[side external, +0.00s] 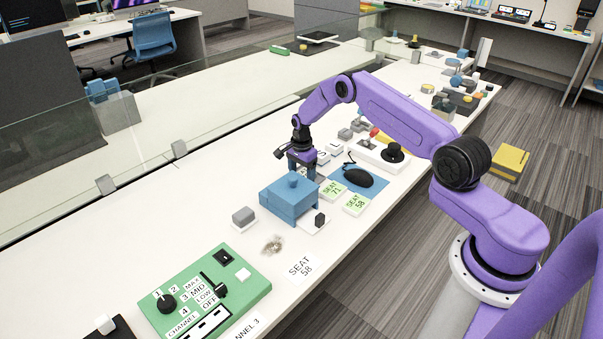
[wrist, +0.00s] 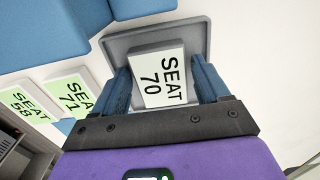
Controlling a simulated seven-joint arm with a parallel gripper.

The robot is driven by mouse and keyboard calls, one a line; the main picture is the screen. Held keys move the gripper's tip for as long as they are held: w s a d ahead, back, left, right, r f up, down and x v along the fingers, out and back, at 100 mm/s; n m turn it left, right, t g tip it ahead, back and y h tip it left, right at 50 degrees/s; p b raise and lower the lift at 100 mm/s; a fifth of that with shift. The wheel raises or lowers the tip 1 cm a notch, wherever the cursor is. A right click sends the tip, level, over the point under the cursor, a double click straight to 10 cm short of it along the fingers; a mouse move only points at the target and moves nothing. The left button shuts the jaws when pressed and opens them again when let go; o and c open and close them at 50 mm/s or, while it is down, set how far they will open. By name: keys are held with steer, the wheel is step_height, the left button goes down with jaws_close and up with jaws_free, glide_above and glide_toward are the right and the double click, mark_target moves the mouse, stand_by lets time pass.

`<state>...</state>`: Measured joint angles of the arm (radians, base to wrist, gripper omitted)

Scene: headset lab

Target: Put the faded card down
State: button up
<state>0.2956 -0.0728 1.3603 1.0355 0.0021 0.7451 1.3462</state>
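The pale white card reading SEAT 70 (wrist: 160,78) is between the two blue fingers of my gripper (wrist: 162,88) in the wrist view. The fingers appear closed against its sides, and the card's near end is hidden by the gripper. A grey tray-like piece with a raised rim (wrist: 198,28) shows around and beyond the card. I cannot tell whether the card touches it. In the side view my gripper (side external: 301,164) points down just behind the blue box (side external: 286,205), which hides the fingertips and the card.
Green cards reading SEAT 71 (side external: 332,190) and SEAT 58 (side external: 356,204) lie right of the box. A green control panel (side external: 240,291) sits nearer the camera.

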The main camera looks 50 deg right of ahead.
steer(key=shift+o, duration=0.2)
steer(key=shift+r, duration=0.1)
step_height(320, 180, up, 12)
steer(key=s+a+r+n, duration=0.7)
steer(key=a, duration=0.4)
steer(key=s+a+r+n, duration=0.7)
steer(key=a, duration=0.3)
steer(key=s+a+r+n, duration=0.2)
steer(key=s+n, duration=0.2)
steer(key=s, duration=0.3)
steer(key=s+a+r+n, duration=0.1)
steer(key=s+a+n, duration=0.15)
steer(key=s, duration=0.45)
steer(key=s+d+n, duration=0.2)
steer(key=s+n, duration=0.3)
steer(key=s, duration=0.3)
steer(key=s+d+n, duration=0.3)
steer(key=s+n, duration=0.2)
steer(key=s, duration=0.3)
steer(key=shift+s+d, duration=0.2)
steer(key=shift+s, duration=0.05)
